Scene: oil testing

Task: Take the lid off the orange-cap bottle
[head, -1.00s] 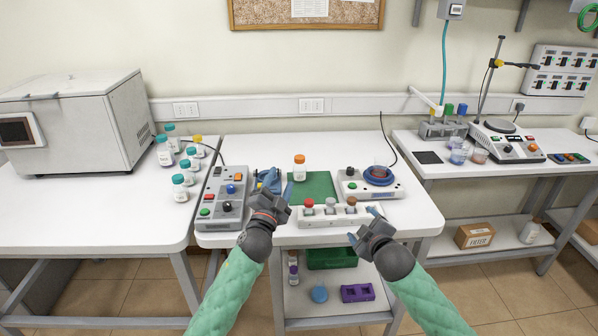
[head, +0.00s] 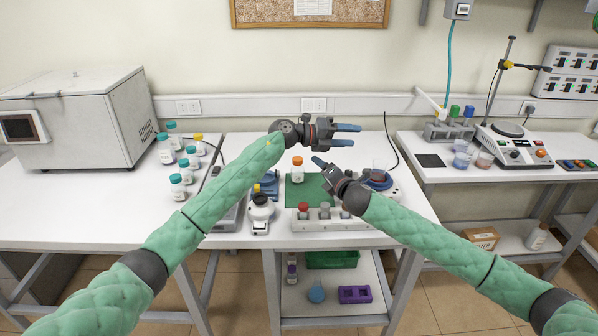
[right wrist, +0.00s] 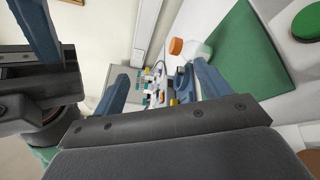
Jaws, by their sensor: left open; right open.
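The orange-cap bottle (head: 298,171) stands upright on a green mat (head: 321,182), with its orange cap on. In the right wrist view the bottle (right wrist: 197,52) shows tilted by the camera angle, past my right fingers. My left gripper (head: 351,135) is open and empty, reaching across above and behind the bottle, fingers pointing right. It also shows at the upper left of the right wrist view. My right gripper (head: 326,166) is open and empty just right of the bottle, pointing at it and apart from it. Its open fingers (right wrist: 162,90) show in the right wrist view.
A white rack (head: 322,225) with several capped bottles stands in front of the mat. My right gripper partly hides a device (head: 392,193). Teal-capped bottles (head: 177,187) stand on the left table. A white instrument (head: 261,210) sits left of the rack.

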